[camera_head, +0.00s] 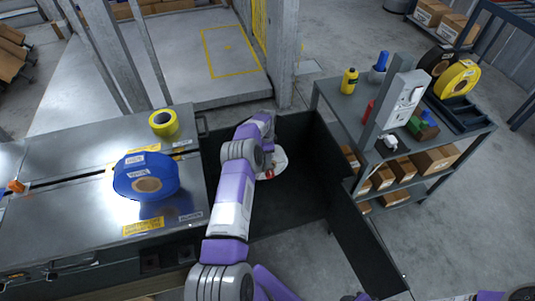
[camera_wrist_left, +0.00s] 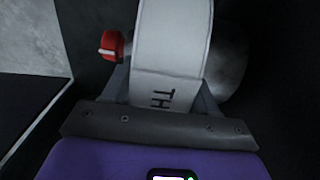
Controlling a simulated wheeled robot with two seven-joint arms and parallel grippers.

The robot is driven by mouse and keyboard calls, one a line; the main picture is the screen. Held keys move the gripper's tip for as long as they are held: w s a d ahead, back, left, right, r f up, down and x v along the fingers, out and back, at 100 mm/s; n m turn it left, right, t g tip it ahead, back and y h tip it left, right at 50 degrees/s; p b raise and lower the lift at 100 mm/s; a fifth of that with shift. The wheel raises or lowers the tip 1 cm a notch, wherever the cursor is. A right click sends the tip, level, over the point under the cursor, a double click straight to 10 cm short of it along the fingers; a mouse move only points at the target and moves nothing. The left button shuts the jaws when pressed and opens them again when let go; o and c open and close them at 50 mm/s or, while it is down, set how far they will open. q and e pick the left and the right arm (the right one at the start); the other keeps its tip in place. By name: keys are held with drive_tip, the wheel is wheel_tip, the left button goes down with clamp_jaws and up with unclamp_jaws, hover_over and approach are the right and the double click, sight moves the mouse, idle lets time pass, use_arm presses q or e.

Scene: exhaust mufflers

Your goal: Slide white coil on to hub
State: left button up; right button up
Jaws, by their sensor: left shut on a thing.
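The white coil (camera_head: 280,160) is at the far end of my left arm, in front of the dark panels. In the left wrist view the white coil (camera_wrist_left: 172,40) is seen edge-on, a broad white band with the letters "TH". My left gripper (camera_wrist_left: 165,92) is shut on it, with a grey finger at each side. A red part (camera_wrist_left: 112,44) shows just left of the coil, and a grey rounded part (camera_wrist_left: 228,68) shows to its right. The hub cannot be made out clearly; my arm and the coil hide that area. My right gripper is not in view.
A metal table (camera_head: 85,222) on the left holds a blue coil (camera_head: 130,180) and a yellow roll (camera_head: 163,123). Dark panels (camera_head: 350,225) stand around the coil. A shelf cart (camera_head: 330,95) on the right carries bottles, boxes and black and yellow coils.

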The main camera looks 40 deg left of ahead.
use_arm(q)
drive_tip(key=shift+w+a+r+y, duration=0.2)
drive_tip(key=shift+a+r, duration=0.1)
drive_tip(key=shift+a, duration=0.3)
drive_tip(key=shift+w+a+r+y, duration=0.15)
drive_tip(key=shift+a+r, duration=0.1)
drive_tip(key=shift+a, duration=0.3)
drive_tip(key=o, duration=1.1)
drive_tip(key=shift+o, duration=0.7)
drive_tip(key=r+p, duration=0.1)
drive_tip(key=r, duration=0.1)
drive_tip(key=r+p, duration=0.1)
drive_tip(key=r, duration=0.1)
drive_tip(key=d+r+p, duration=0.1)
drive_tip(key=r, duration=0.1)
drive_tip(key=shift+s, duration=0.1)
drive_tip(key=shift+d+r, duration=0.3)
drive_tip(key=shift+d, duration=0.1)
drive_tip(key=shift+d+h, duration=0.1)
drive_tip(key=shift+h, duration=0.35)
drive_tip(key=shift+s, duration=0.1)
